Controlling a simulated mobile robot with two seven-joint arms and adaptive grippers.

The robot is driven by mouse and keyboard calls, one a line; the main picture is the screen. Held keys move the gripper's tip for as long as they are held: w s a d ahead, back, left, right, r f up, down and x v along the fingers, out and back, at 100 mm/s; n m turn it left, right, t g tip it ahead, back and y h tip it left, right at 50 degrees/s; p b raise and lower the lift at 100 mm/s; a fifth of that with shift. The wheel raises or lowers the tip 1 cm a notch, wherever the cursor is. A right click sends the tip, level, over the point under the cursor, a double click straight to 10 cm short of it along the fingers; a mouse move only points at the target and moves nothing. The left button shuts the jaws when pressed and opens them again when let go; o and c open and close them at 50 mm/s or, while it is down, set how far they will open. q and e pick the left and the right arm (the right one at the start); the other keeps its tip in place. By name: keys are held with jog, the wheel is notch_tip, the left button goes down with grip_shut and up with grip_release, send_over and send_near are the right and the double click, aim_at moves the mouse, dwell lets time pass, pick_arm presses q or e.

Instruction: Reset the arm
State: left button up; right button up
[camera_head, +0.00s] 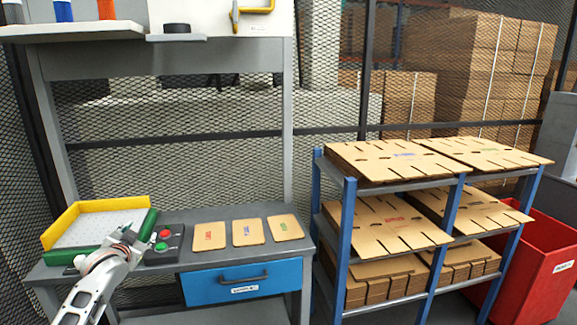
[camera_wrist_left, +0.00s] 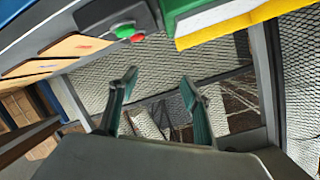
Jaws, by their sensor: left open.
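My white left arm comes in from the lower left in the head view, and its left gripper (camera_head: 128,240) is in front of the tray's near right corner. The left wrist view shows its two green fingers (camera_wrist_left: 158,78) spread apart with nothing between them. The tray (camera_head: 62,222) has yellow and green walls and a pale mesh floor. The arm hides part of its front side. My right gripper is not in view.
A button box (camera_head: 163,257) with red and green buttons stands beside the tray. Several cardboard blanks (camera_head: 208,236) lie on the grey bench (camera_head: 195,215). A blue drawer (camera_head: 242,283) is below. A blue rack (camera_head: 349,230) of cardboard and a red bin (camera_head: 541,265) stand to the right.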

pick_arm(q)
notch_tip(320, 180, up, 6)
jog(key=w+d+t+h, duration=0.1)
jog(key=d+t, duration=0.2)
jog(key=s+d+f+g+h, duration=0.1)
jog(key=s+d+f, duration=0.4)
jog(key=s+f, duration=0.3)
jog(key=s+d+f+m+g+h, duration=0.1)
jog(key=s+d+f, duration=0.35)
jog(key=f, duration=0.45)
jog(key=s+d+f+g+h, duration=0.1)
jog(key=s+d+f, duration=0.3)
jog(key=s+f, duration=0.45)
jog(key=s+d+f+g, duration=0.1)
jog(key=s+d+f, duration=0.2)
jog(key=s, duration=0.5)
jog(key=s+d+f+g+h, duration=0.1)
jog(key=s+d+f, duration=0.2)
jog(key=s, duration=0.6)
jog(key=s+d+f+g+h, duration=0.1)
jog(key=s+d+f, duration=0.3)
jog(key=s, duration=0.5)
jog(key=shift+d+n+g, duration=0.25)
jog(key=shift+n+g, duration=0.05)
jog(key=shift+g, duration=0.1)
